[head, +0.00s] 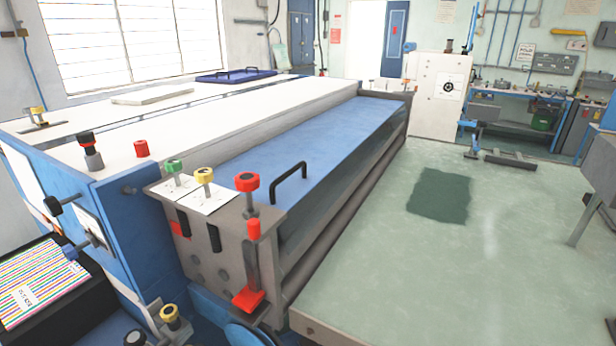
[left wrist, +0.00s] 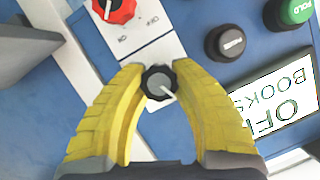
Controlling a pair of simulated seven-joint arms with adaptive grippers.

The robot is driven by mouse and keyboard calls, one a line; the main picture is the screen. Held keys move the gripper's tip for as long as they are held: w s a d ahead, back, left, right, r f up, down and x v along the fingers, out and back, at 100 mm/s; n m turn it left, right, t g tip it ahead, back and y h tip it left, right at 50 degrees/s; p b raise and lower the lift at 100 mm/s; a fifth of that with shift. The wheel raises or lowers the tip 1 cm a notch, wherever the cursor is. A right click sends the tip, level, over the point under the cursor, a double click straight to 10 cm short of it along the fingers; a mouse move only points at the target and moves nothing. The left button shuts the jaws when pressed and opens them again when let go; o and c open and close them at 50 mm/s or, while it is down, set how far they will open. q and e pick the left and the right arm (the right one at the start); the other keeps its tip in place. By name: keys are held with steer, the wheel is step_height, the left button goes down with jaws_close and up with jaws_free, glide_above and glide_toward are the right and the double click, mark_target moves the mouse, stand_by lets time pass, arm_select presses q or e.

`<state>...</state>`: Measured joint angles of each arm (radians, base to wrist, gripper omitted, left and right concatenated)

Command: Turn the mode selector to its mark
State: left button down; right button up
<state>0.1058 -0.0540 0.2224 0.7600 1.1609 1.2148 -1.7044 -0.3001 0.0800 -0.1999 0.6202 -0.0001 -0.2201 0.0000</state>
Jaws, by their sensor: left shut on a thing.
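In the left wrist view, a small black ribbed knob (left wrist: 158,83) with a white pointer line sits on a white plate; it appears to be the mode selector. The pointer slants toward the lower right. My left gripper (left wrist: 157,74) has its yellow fingers on both sides of the knob and is shut on it. The fingers hide parts of the plate, and I cannot make out the selector's mark. My right gripper is in neither view. I cannot identify the mode selector in the head view.
In the left wrist view, a red ON/OFF knob (left wrist: 117,8), a black button (left wrist: 230,42), a green button (left wrist: 294,10) and a lettered white sign (left wrist: 285,104) surround the selector. In the head view, a long blue machine bed (head: 320,135) with several coloured knobs stands beside open green floor (head: 500,230).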

arm_select(q)
steer(key=shift+w+a+m+g+y, duration=0.1)
steer(key=shift+m+g+y, duration=0.3)
steer(key=shift+m, duration=0.4)
steer(key=shift+r, duration=0.1)
steer(key=c, duration=1.1)
jaws_free()
steer(key=shift+c, duration=0.2)
steer(key=d, duration=0.1)
steer(key=s+d, duration=0.1)
steer(key=d, duration=0.1)
steer(key=s+d, duration=0.1)
steer(key=shift+d, duration=0.4)
steer(key=shift+s, duration=0.1)
